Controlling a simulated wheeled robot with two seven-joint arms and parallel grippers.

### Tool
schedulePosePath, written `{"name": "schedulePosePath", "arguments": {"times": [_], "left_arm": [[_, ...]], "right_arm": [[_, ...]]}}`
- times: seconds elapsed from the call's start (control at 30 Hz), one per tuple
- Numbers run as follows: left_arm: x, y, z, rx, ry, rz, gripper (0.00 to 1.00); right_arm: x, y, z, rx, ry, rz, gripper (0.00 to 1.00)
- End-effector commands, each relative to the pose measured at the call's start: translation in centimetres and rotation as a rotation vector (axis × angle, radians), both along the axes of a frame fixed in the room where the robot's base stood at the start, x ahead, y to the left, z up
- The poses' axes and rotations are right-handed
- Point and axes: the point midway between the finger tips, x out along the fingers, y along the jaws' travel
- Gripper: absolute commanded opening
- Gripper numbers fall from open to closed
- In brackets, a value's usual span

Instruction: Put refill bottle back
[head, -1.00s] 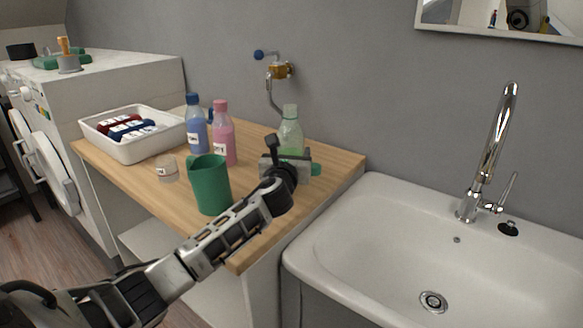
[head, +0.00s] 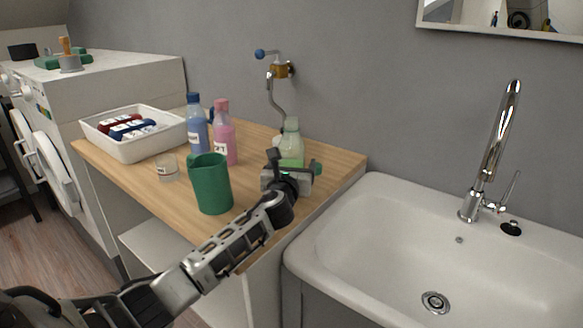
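A clear bottle with green liquid (head: 291,146), which I take as the refill bottle, stands roughly upright near the wall at the right part of the wooden counter (head: 262,222). My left gripper (head: 288,170) is at its lower part, on the near side. The gripper hides the bottle's base and the fingertips; the bottle has moved with the gripper, so it appears gripped. I cannot tell whether its base touches the counter. A small green piece (head: 317,168) shows just right of the gripper. My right gripper is not in view.
Blue (head: 197,128) and pink (head: 223,135) bottles stand behind. A white tray (head: 155,153) holds several bottles.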

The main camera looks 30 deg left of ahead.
Motion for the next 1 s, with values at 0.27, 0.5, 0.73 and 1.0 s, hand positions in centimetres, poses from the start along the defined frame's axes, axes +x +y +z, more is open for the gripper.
{"name": "schedulePosePath", "arguments": {"times": [0.27,0.5,0.73,1.0], "left_arm": [[-3.0,-1.2,0.3,0.002,0.001,-0.003,0.79],[-7.8,-3.3,0.3,0.001,0.001,-0.002,0.79],[-10.6,-4.4,0.3,0.0,0.0,0.0,0.79],[-11.1,-4.6,0.4,0.0,-0.001,0.001,0.79]], "right_arm": [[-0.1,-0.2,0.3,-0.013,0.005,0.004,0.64],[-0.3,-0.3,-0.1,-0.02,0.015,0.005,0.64],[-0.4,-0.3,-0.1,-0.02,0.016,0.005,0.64],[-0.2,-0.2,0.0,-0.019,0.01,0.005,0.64]]}}
